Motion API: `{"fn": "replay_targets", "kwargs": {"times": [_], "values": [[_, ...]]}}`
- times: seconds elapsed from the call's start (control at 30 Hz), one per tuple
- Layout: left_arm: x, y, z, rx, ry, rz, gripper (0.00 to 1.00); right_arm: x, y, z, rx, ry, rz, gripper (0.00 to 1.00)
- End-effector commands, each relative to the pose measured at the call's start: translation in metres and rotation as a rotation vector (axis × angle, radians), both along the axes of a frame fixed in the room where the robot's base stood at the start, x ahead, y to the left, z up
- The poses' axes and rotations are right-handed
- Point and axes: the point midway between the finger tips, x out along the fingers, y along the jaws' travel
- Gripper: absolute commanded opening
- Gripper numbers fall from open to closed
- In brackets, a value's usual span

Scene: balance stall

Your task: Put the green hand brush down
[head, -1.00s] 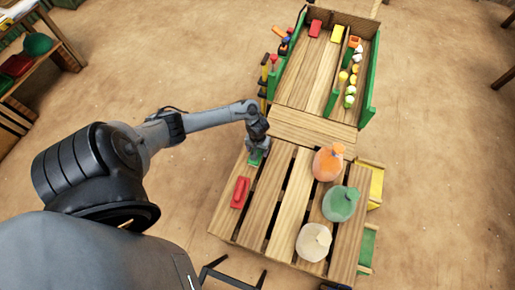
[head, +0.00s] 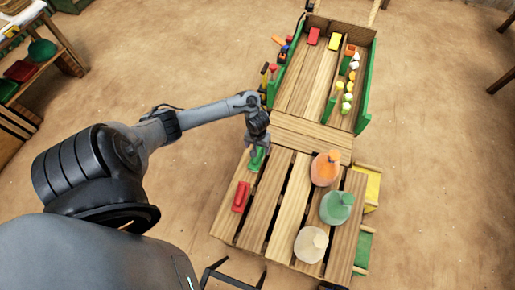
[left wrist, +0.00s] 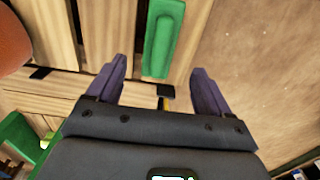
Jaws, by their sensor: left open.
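The green hand brush (head: 258,159) lies on the slatted wooden table top (head: 262,205), near its back left corner. It also shows in the left wrist view (left wrist: 161,42), lying flat along the slats. My left gripper (head: 256,142) is just above and behind the brush in the head view. In the left wrist view the fingers of my left gripper (left wrist: 160,78) are spread apart with nothing held between them, and the brush lies beyond the gap. My right gripper is not in view.
A red brush-like block (head: 241,196) lies in front of the green brush. Orange (head: 325,168), green (head: 337,207) and cream (head: 311,244) jugs stand on the table's right side. Behind is a green-sided wooden tray (head: 368,90) with small items. The middle slats are clear.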

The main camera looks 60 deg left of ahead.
Motion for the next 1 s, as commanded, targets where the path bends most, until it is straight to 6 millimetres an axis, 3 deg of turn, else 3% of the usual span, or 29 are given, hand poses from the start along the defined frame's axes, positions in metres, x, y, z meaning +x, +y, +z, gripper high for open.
{"fn": "replay_targets", "kwargs": {"times": [0.1,0.23,0.37,0.47,0.63,0.8,1.0], "values": [[0.000,0.000,0.019,0.000,0.000,-0.001,0.80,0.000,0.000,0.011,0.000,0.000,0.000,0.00],[0.000,-0.004,0.026,0.000,-0.006,-0.013,0.80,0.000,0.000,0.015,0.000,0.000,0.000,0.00],[0.004,-0.025,0.025,0.005,-0.044,-0.097,0.80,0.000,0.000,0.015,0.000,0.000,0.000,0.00],[0.008,-0.058,0.022,0.021,-0.106,-0.224,0.80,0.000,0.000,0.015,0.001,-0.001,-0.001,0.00],[0.009,-0.134,0.036,0.076,-0.246,-0.491,0.80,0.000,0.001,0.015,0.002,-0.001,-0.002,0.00],[-0.010,-0.194,0.082,0.148,-0.333,-0.691,0.80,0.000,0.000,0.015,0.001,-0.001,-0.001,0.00],[-0.050,-0.221,0.142,0.174,-0.332,-0.816,0.80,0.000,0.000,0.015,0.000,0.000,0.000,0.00]]}}
